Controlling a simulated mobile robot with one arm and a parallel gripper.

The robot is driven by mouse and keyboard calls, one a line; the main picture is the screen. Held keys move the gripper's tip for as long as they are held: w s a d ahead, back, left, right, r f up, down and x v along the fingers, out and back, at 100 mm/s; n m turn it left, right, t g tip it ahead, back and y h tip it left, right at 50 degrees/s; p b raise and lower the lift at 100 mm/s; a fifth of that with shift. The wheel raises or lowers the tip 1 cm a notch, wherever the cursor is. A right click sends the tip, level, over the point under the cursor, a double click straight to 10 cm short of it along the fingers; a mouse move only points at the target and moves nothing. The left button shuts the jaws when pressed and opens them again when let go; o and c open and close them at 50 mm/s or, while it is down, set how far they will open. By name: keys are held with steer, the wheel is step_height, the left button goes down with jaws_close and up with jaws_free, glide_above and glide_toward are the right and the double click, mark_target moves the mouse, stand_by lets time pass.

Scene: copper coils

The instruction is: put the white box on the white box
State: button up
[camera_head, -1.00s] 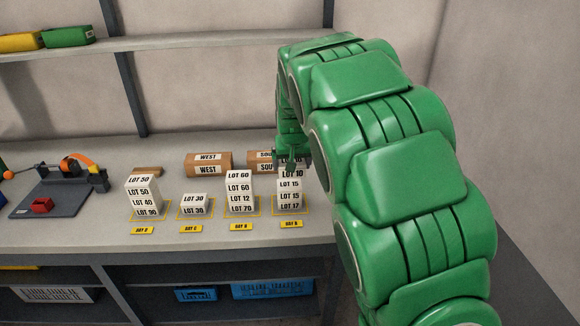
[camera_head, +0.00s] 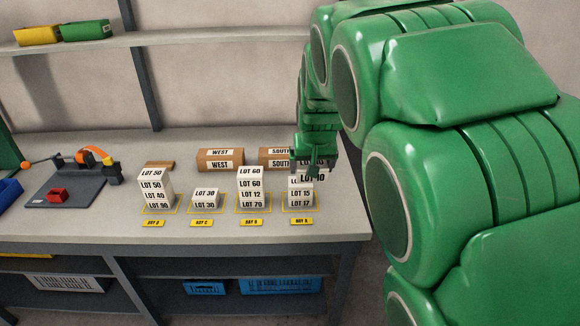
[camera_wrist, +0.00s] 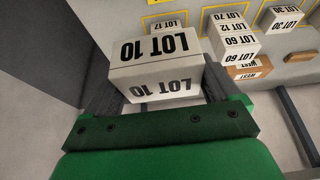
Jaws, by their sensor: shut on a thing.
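My gripper (camera_head: 314,165) is shut on a white box marked LOT 10 (camera_head: 314,178). In the wrist view the LOT 10 box (camera_wrist: 155,72) sits between the dark fingers. In the head view it covers part of the rightmost stack of white boxes, marked LOT 15 and LOT 17 (camera_head: 300,198); whether they touch I cannot tell.
Brown boxes marked WEST (camera_head: 220,160) and SOUTH (camera_head: 274,158) stand behind the stacks. A dark board with an orange-armed device (camera_head: 85,185) lies at the left. Yellow outlines and bay labels mark the bench. The bench front (camera_head: 190,233) is clear.

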steer(key=w+a+f, duration=0.1)
steer(key=a+f, duration=0.1)
steer(key=a, duration=1.1)
steer(key=w+a+f, duration=0.1)
steer(key=a+f, duration=0.1)
steer(key=a, duration=1.2)
glide_toward(206, 190)
steer(key=shift+w+d+f, duration=0.2)
steer(key=shift+w+d, duration=0.05)
steer(key=shift+w, duration=0.25)
steer(key=shift+w+a+f, duration=0.25)
steer(key=shift+w+f, duration=0.2)
steer(key=shift+f, duration=0.1)
steer(key=shift+f, duration=0.1)
steer(key=shift+w+a+f, duration=0.1)
steer(key=shift+w+f, duration=0.05)
steer(key=shift+f, duration=1.55)
